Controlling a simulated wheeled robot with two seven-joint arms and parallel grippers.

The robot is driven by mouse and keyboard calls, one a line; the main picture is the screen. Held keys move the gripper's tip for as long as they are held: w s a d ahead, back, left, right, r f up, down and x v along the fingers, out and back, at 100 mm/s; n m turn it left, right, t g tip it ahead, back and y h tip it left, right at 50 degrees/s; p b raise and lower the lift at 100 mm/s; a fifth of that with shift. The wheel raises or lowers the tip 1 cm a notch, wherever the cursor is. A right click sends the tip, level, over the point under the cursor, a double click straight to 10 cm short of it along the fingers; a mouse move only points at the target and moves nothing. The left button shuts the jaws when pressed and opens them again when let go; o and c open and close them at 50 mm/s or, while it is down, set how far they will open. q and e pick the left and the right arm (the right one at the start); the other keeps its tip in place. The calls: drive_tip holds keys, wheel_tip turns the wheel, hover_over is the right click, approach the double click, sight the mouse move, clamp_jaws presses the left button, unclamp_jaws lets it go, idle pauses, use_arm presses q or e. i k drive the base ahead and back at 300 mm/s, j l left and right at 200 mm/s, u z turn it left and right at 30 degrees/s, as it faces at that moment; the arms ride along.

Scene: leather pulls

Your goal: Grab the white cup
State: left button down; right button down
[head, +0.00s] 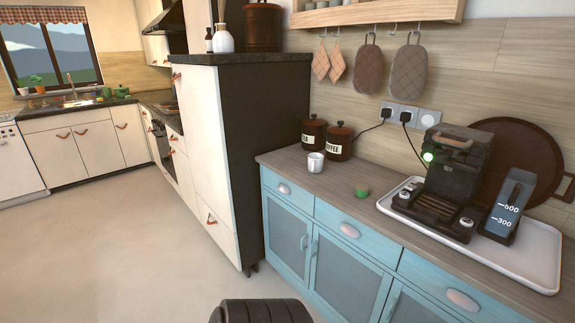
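The white cup (315,162) stands upright on the wooden top of the blue cabinet, near its left end. It is just in front of two brown lidded canisters and looks clear of them. Neither of my grippers shows in the head view, so nothing of mine is seen touching the cup.
The canisters (338,143) stand behind the cup. A small green object (361,191) lies to its right. Further right, a white tray (545,257) bears a coffee machine (445,180) and a water tank (508,207). A tall cabinet (265,150) rises to the left.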

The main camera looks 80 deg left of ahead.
sight(315, 161)
drive_tip(key=u, duration=2.25)
drive_tip(key=i+j, duration=0.1)
drive_tip(key=i, duration=0.15)
